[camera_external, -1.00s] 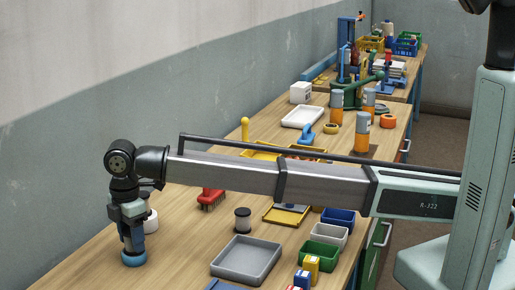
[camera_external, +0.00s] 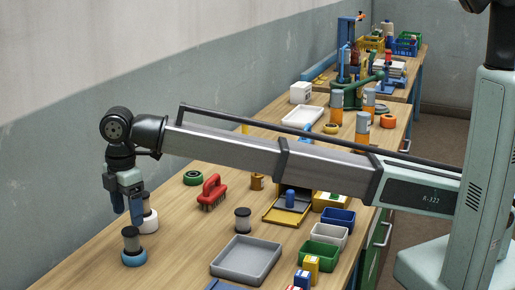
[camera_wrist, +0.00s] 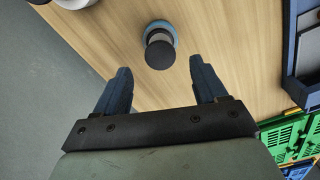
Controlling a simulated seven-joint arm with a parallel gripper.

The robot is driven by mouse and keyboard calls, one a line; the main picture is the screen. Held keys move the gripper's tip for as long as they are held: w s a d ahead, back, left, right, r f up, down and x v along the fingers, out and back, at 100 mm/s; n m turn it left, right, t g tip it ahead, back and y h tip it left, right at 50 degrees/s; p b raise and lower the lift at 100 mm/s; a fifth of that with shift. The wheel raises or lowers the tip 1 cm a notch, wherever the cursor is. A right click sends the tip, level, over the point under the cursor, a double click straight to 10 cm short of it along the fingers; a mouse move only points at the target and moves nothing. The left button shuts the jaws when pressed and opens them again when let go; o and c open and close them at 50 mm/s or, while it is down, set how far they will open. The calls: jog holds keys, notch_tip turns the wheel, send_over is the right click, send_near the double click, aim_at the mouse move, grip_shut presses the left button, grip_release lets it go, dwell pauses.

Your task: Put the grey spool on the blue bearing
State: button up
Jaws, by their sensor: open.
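A spool with dark flanges and a grey middle (camera_external: 131,241) stands upright on the blue bearing (camera_external: 134,259) at the front left of the bench. In the wrist view the spool (camera_wrist: 160,52) shows end-on, with the blue bearing (camera_wrist: 163,26) partly hidden behind it. My gripper (camera_external: 127,218) is open and empty above the spool. In the wrist view its two fingers (camera_wrist: 161,80) are spread apart, with the spool ahead of them and clear of both.
A white bearing (camera_external: 149,223) stands close behind my gripper, partly hidden, with a dark-topped piece on it. Another dark-flanged spool (camera_external: 242,219) stands near a grey tray (camera_external: 246,262). A red brush (camera_external: 211,194) and a green ring (camera_external: 193,178) lie farther back.

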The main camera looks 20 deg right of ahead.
aim_at(130, 230)
jog(key=shift+r, duration=2.35)
jog(key=shift+o, duration=0.3)
